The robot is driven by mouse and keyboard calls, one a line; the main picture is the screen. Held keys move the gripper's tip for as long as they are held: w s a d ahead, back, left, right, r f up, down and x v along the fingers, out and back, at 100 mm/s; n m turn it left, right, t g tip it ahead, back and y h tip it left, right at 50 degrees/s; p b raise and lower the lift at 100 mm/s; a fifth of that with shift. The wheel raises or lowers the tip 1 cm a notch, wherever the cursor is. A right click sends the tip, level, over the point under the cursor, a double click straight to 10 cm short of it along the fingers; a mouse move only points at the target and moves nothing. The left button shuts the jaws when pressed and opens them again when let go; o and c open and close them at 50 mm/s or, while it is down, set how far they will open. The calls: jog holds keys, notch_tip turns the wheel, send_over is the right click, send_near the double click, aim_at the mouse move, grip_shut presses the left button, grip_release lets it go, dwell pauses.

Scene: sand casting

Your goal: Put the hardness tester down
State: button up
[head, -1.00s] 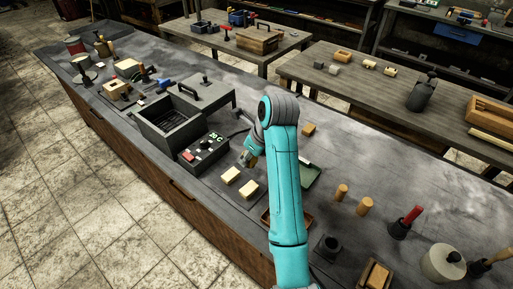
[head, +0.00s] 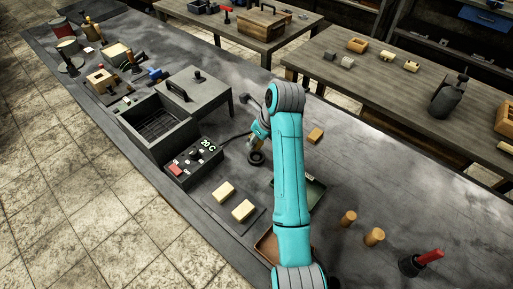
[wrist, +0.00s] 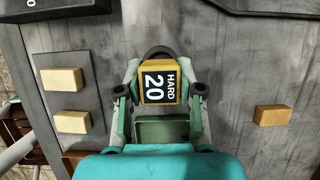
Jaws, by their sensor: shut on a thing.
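The hardness tester (wrist: 159,83) is a yellow block with a black face reading "HARD 20" and a dark round part at its far end. In the wrist view it sits between the two fingers of my gripper (wrist: 160,88), which is shut on it. In the head view the tester (head: 256,157) shows its dark round end low over the grey bench, right of the control box. My arm hides part of it and most of my gripper (head: 260,135). I cannot tell whether the tester touches the bench.
A control box (head: 192,163) reading "20 C" stands beside an open grey box (head: 155,126). Two tan blocks (head: 243,210) lie on a dark plate. A green tray (head: 313,193) and another tan block (head: 315,135) are near my arm. Bare bench (head: 400,185) lies to the right.

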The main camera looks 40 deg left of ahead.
aim_at(259, 147)
jog(key=shift+f, duration=2.45)
jog(key=shift+f, duration=0.45)
jog(key=o, duration=1.1)
jog(key=shift+r, duration=0.15)
